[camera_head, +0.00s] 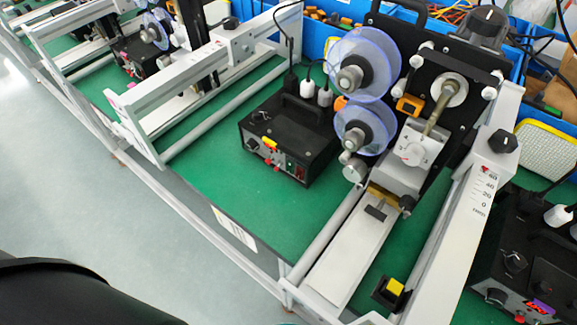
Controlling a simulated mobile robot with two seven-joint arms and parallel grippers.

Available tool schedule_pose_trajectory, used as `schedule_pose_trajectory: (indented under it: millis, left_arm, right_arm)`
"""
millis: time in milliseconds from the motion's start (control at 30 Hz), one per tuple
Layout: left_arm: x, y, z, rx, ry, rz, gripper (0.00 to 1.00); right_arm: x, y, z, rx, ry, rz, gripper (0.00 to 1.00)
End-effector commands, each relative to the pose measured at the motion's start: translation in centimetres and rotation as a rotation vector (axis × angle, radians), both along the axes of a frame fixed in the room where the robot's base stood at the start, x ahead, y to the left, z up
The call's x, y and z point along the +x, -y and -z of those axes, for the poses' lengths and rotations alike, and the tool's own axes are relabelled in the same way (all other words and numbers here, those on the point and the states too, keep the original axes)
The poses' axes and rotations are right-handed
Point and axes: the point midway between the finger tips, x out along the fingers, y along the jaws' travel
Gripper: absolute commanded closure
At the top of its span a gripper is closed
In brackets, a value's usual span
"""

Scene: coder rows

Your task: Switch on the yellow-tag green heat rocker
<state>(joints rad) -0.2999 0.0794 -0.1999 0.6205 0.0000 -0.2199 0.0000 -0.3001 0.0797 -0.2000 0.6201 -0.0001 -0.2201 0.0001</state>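Neither of my grippers is in view.
Clear blue-tinted reels (364,62) and a coder machine stand right of the box. Another black box (525,262) with a purple tag sits at the lower right. A yellow-topped button (394,288) is near the front.

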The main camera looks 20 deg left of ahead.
Motion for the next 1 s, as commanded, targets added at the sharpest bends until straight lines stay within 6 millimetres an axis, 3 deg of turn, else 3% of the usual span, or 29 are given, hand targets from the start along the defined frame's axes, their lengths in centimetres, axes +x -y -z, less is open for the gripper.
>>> schedule_pose_trajectory:
  millis: [133,1000]
  left_arm:
    - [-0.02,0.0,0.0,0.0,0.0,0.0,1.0]
    - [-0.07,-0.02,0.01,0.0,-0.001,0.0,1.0]
  right_arm:
    - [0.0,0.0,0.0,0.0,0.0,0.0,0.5]
    - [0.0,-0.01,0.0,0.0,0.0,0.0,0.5]
